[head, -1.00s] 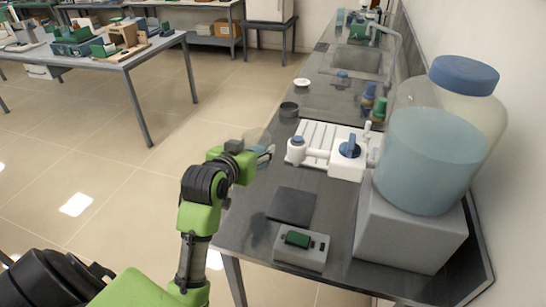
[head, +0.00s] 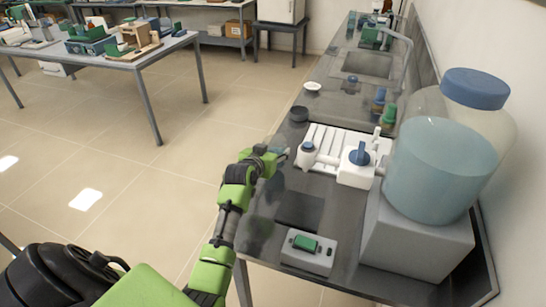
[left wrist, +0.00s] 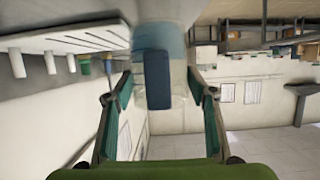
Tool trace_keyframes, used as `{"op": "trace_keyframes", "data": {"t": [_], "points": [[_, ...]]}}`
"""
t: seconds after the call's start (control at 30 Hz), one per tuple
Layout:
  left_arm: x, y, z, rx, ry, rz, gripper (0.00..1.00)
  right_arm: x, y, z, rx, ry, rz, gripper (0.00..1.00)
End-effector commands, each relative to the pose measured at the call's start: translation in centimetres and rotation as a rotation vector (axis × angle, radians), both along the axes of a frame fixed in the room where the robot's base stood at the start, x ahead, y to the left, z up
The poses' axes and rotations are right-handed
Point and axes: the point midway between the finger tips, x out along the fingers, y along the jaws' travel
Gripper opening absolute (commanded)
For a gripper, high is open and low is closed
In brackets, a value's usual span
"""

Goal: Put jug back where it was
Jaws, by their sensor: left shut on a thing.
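The jug (left wrist: 157,75) shows in the left wrist view as a clear, bluish body with a blue upright part between my fingers. My left gripper (left wrist: 160,92) is shut on it. In the head view my left gripper (head: 275,157) is at the left edge of the dark bench (head: 264,222), beside the white ribbed unit. The jug is hard to make out there, mostly hidden by the gripper and see-through. My right gripper is not in view.
A white ribbed unit with blue knobs (head: 357,172) stands right of my gripper. A large bottle (head: 448,165) rests on a grey block (head: 415,245). A dark square plate (head: 299,210) and a small device with a green top (head: 307,252) lie nearer.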

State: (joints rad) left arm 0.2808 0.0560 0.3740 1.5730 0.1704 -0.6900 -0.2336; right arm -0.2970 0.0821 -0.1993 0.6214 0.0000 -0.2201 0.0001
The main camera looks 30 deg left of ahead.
Motion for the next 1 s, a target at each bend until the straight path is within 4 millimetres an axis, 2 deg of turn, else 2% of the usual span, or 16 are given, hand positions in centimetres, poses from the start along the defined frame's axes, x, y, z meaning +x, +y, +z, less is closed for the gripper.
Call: {"op": "trace_keyframes", "data": {"t": [0.1,0.2,0.57,0.6,0.67,1.0], "points": [[-0.1,-0.1,-1.8,-0.003,0.004,0.001,0.21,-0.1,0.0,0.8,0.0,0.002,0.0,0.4],[-0.1,-0.1,-2.5,-0.002,0.001,0.001,0.21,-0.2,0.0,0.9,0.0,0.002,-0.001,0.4],[-0.1,0.0,-3.0,-0.001,0.0,0.0,0.21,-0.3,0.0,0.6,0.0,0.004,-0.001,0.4],[-0.2,-0.1,-3.2,-0.002,0.003,0.0,0.54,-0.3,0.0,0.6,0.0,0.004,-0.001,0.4],[-0.2,-0.1,-3.1,-0.002,0.003,0.0,0.68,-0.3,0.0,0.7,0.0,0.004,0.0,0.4],[-0.2,-0.1,-3.0,-0.001,0.002,0.0,0.68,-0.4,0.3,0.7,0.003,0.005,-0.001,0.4]]}}
